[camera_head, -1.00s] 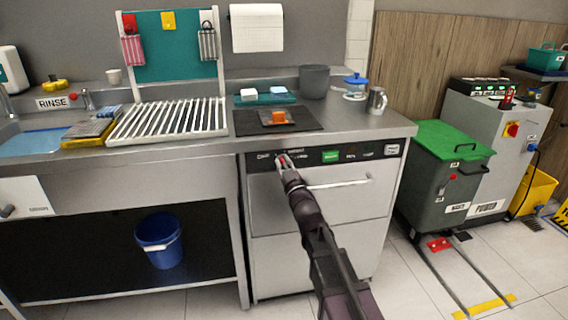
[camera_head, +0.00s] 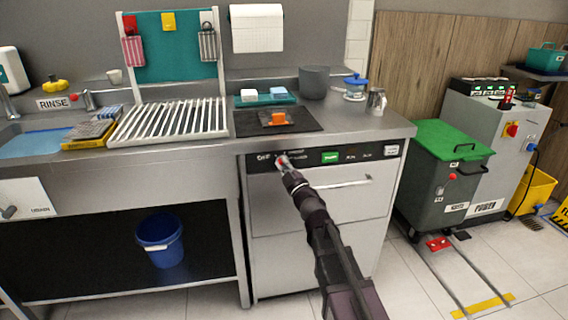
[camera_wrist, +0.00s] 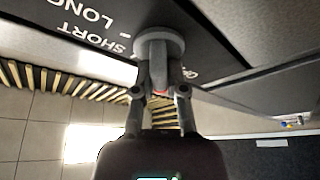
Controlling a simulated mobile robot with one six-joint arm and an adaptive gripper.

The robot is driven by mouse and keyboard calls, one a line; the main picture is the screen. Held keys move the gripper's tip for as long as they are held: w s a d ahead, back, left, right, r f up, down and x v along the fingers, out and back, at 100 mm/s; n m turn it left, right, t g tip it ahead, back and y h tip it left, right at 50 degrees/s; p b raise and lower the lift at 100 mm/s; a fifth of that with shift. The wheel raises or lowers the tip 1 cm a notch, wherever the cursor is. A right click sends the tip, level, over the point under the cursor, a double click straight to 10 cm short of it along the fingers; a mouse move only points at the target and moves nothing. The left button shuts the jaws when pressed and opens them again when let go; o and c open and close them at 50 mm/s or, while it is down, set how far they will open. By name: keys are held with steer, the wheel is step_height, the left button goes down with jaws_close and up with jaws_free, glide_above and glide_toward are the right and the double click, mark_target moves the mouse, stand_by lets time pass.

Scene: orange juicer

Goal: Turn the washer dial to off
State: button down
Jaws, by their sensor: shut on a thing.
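The washer (camera_head: 320,215) is the silver front-loading unit under the counter, with a black control panel along its top. "OFF" is printed at the panel's left end. The dial (camera_wrist: 160,43) is a grey round knob with a red part; in the head view only its red spot (camera_head: 282,160) shows clearly. My gripper (camera_wrist: 160,85) is shut on the dial, a finger on each side of its stem. In the head view my gripper (camera_head: 285,164) reaches up to the panel and hides much of the dial. "SHORT" and "LONG" show in the wrist view. The exact dial pointing is unclear.
A green button (camera_head: 330,157) sits right of the dial on the panel. The washer's handle bar (camera_head: 340,183) runs close to my arm. The counter edge (camera_head: 330,140) overhangs just above. A green-lidded bin (camera_head: 450,170) stands to the right.

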stand_by(0.3)
steer(key=c, duration=0.7)
jaws_free()
steer(key=shift+s, duration=0.1)
